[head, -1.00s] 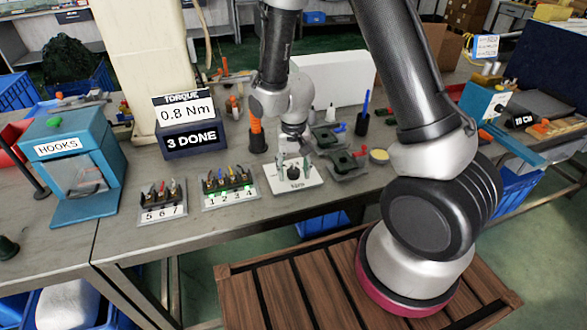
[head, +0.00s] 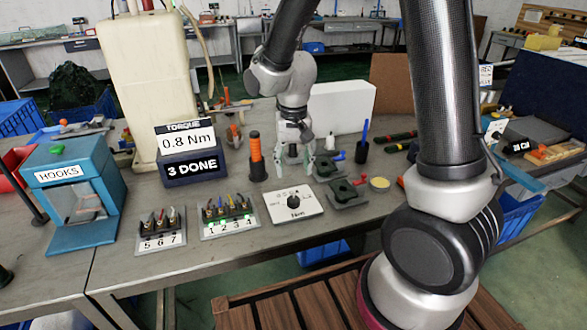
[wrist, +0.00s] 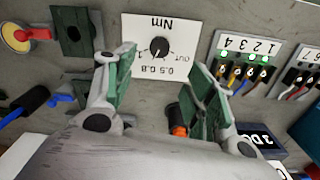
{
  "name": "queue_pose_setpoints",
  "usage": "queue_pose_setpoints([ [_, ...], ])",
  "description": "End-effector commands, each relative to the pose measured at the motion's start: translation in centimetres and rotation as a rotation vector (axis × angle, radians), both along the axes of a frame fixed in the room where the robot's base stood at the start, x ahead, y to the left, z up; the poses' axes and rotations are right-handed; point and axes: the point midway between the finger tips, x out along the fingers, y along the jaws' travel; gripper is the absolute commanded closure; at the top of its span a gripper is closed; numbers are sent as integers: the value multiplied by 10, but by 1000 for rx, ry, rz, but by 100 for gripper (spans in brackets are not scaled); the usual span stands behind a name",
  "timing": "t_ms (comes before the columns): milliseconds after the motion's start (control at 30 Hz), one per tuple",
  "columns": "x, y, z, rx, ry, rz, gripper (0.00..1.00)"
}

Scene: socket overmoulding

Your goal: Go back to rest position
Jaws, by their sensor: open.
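My gripper (head: 309,166) hangs over the table (head: 240,252) behind the white dial plate (head: 295,205) in the head view. In the wrist view my gripper (wrist: 158,98) has its two green-padded fingers spread wide, with nothing between them but table and part of the dial plate (wrist: 157,62). The fingers are apart from the plate, whose black knob is in plain sight. The torque display (head: 188,150) reads 0.8 Nm and 3 DONE.
An orange-topped tool (head: 256,155) stands just left of my gripper. Connector racks (head: 229,217) and (head: 160,229) sit at the table's front, the first with green lights. Dark green fixtures (head: 344,193) lie to the right, near a blue-handled tool in a black holder (head: 362,150).

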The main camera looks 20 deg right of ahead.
Motion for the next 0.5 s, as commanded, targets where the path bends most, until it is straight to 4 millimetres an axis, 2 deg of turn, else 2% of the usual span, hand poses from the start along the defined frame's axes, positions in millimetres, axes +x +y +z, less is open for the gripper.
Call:
queue_pose_setpoints([
  [367, -2, -1, 0, -4, 10, 41, 45],
  [433, -12, -5, -1, -15, 45, 106, 45],
  [500, -33, -13, -2, -31, 109, 194, 45],
])
